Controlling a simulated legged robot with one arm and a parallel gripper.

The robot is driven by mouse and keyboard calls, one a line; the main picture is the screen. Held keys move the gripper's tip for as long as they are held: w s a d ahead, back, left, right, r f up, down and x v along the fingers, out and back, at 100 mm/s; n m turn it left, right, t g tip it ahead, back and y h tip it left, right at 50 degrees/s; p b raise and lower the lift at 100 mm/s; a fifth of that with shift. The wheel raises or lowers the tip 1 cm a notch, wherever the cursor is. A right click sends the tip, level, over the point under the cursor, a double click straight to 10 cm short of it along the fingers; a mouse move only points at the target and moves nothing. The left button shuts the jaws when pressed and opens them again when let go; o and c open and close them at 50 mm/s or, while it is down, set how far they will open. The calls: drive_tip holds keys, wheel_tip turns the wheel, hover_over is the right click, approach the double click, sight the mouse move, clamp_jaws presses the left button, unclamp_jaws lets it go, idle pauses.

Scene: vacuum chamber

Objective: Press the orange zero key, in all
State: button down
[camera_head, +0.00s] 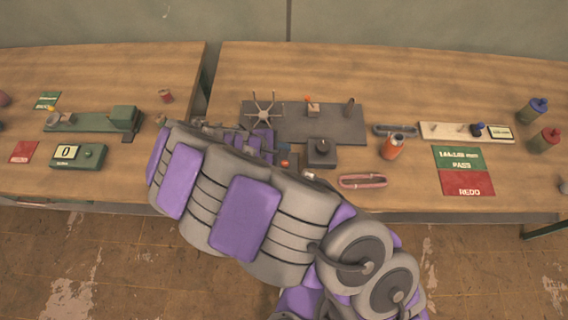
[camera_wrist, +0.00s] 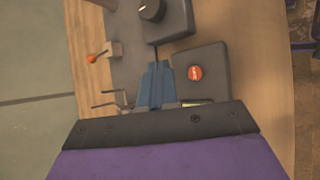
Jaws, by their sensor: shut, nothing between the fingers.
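The orange zero key (camera_wrist: 195,73) is a round button with small light marks on a dark grey box (camera_wrist: 208,58) in the wrist view. In the head view a small orange patch of the key (camera_head: 284,163) shows just past my arm. My gripper (camera_wrist: 161,66) has its blue-grey fingers shut together and empty. In the wrist view the fingertips appear beside the key, to its left, over or near the box's edge. I cannot tell their height above it. In the head view my arm hides most of the box and gripper.
A box with a black knob (camera_head: 321,147) stands close by. A grey plate (camera_head: 345,122) carries a spoked wheel (camera_head: 264,106) and an orange-tipped lever (camera_wrist: 98,55). The table's front right is mostly clear.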

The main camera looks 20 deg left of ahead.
sight(283, 165)
wheel_tip(283, 165, down, 7)
drive_tip(key=b, duration=0.3)
drive_tip(key=shift+r, duration=0.2)
drive_tip(key=shift+f, duration=0.1)
idle(1.7)
drive_tip(key=shift+f, duration=0.2)
drive_tip(key=shift+f+b, duration=0.3)
drive_tip(key=shift+f, duration=0.15)
idle(0.7)
drive_tip(key=shift+r, duration=0.1)
drive_tip(key=shift+r+p, duration=0.7)
drive_tip(key=shift+r, duration=0.05)
